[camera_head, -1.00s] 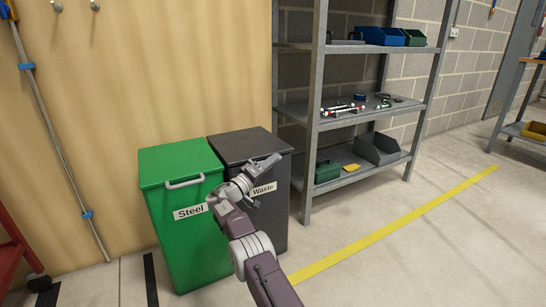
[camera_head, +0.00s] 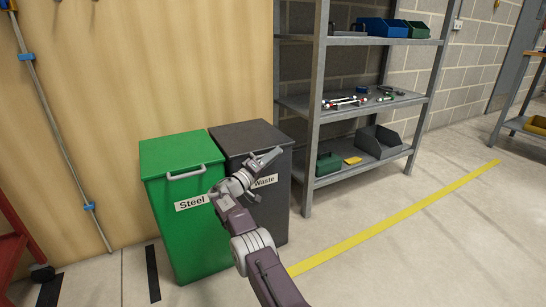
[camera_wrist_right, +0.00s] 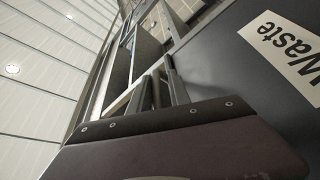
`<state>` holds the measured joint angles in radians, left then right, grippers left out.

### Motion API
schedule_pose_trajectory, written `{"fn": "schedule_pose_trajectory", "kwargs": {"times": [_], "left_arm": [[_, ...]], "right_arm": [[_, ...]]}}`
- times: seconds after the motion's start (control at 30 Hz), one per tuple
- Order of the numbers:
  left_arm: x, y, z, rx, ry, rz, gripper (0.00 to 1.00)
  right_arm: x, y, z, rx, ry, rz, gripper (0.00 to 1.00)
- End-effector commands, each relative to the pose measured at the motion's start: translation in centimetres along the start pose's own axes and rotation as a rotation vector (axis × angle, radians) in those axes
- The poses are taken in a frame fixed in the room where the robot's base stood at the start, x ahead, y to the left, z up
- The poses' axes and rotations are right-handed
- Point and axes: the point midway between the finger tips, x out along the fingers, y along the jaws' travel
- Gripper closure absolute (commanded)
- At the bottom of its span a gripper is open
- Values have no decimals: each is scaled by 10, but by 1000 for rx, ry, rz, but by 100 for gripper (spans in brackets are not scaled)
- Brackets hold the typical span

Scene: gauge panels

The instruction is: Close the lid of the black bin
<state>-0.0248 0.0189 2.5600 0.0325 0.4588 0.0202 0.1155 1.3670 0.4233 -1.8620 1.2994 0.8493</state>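The black bin (camera_head: 267,217) with the "Waste" label stands beside the green bin, in front of the shelf. Its dark lid (camera_head: 247,134) lies flat over the top in the head view and looks closed. My right gripper (camera_head: 268,160) is in front of the bin's upper front, just below the lid's front edge. It partly covers that edge; contact cannot be told. In the right wrist view, the fingers (camera_wrist_right: 162,88) sit close together with nothing seen between them, and the bin's front with its label (camera_wrist_right: 285,47) is at the right. My left gripper is out of view.
The green bin (camera_head: 192,225) labelled "Steel" stands close at the left, lid down. A grey metal shelf (camera_head: 372,113) with small bins and tools stands behind right. A red frame (camera_head: 12,235) is at the far left. Floor around the yellow line (camera_head: 400,217) is clear.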

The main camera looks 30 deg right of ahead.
Motion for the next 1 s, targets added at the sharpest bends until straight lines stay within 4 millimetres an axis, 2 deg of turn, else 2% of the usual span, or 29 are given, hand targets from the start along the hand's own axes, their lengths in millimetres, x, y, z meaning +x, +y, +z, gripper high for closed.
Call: {"fn": "schedule_pose_trajectory", "kwargs": {"times": [0.27, 0.37, 0.5, 0.7, 0.83, 1.0], "left_arm": [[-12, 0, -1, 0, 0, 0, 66], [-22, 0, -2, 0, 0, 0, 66], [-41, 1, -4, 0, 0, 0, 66], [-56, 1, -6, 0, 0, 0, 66], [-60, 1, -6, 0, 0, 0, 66], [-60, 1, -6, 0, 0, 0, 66]], "right_arm": [[-10, 2, -3, -3, 0, -3, 78], [-21, 4, -4, -3, 3, -3, 78], [-47, 5, -5, -4, 4, -4, 78], [-78, 3, -3, -2, 3, -2, 78], [-88, 1, -1, -1, 2, -2, 78], [-92, 0, 0, 0, 0, 0, 78]]}}
